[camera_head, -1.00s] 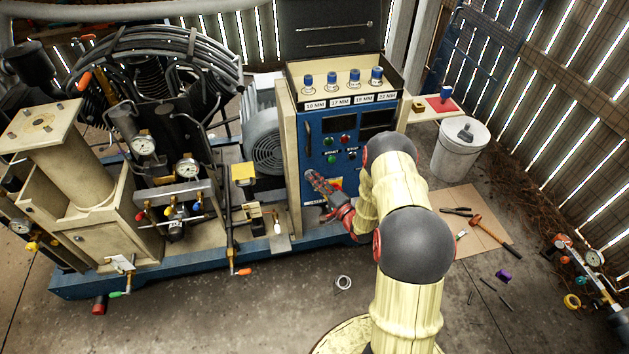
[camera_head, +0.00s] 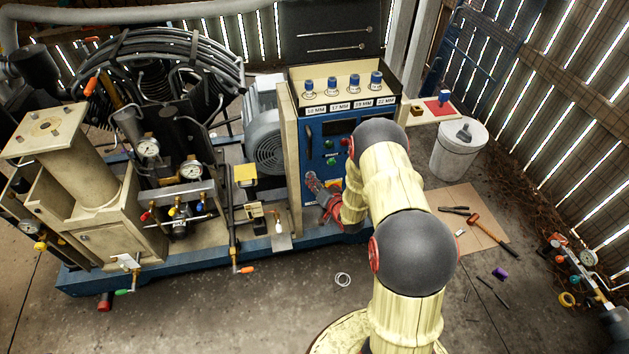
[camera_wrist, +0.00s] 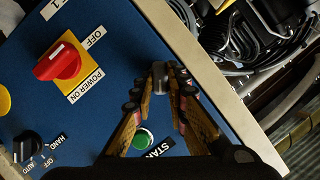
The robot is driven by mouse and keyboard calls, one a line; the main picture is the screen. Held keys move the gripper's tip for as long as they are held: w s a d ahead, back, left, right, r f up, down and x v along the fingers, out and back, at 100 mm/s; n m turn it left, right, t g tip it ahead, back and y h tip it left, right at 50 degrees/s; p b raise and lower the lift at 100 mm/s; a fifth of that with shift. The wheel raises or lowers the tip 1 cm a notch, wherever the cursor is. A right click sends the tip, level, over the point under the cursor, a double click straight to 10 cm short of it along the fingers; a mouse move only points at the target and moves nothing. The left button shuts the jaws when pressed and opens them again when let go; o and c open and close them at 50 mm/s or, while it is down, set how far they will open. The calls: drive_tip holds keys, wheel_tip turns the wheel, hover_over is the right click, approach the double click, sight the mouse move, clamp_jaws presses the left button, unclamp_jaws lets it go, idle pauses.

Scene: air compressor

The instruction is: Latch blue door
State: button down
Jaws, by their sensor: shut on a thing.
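The blue door (camera_head: 318,155) is the front control panel of the compressor cabinet. It looks flush with its frame in the head view. In the wrist view the blue door (camera_wrist: 105,60) fills the left and middle, turned sideways, with a cream frame strip along its right edge. My gripper (camera_head: 311,181) is at the door's lower left. In the wrist view my gripper (camera_wrist: 168,76) has its fingertips together around a small grey latch piece (camera_wrist: 158,74) near the door's edge. The fingers hide most of it, so its angle is unclear.
On the door are a red power knob (camera_wrist: 58,61), a black hand/off/auto knob (camera_wrist: 28,146) and a green start button (camera_wrist: 143,139). Hoses (camera_wrist: 250,45) lie beyond the frame. A white bucket (camera_head: 458,150) and a hammer (camera_head: 488,231) are at the right.

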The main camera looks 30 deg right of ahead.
drive_tip(key=shift+a+n+g+h+b, duration=0.15)
drive_tip(key=shift+n+g+h+b, duration=0.25)
drive_tip(key=shift+n+h, duration=0.6)
drive_tip(key=shift+a+n+g+h+b, duration=0.2)
drive_tip(key=shift+n+g+h, duration=0.25)
drive_tip(key=shift+n, duration=1.05)
drive_tip(key=c, duration=1.8)
unclamp_jaws()
drive_tip(key=shift+w+d, duration=0.1)
drive_tip(key=shift+o, duration=0.2)
drive_tip(key=v, duration=1.2)
drive_tip(key=shift+f, duration=0.15)
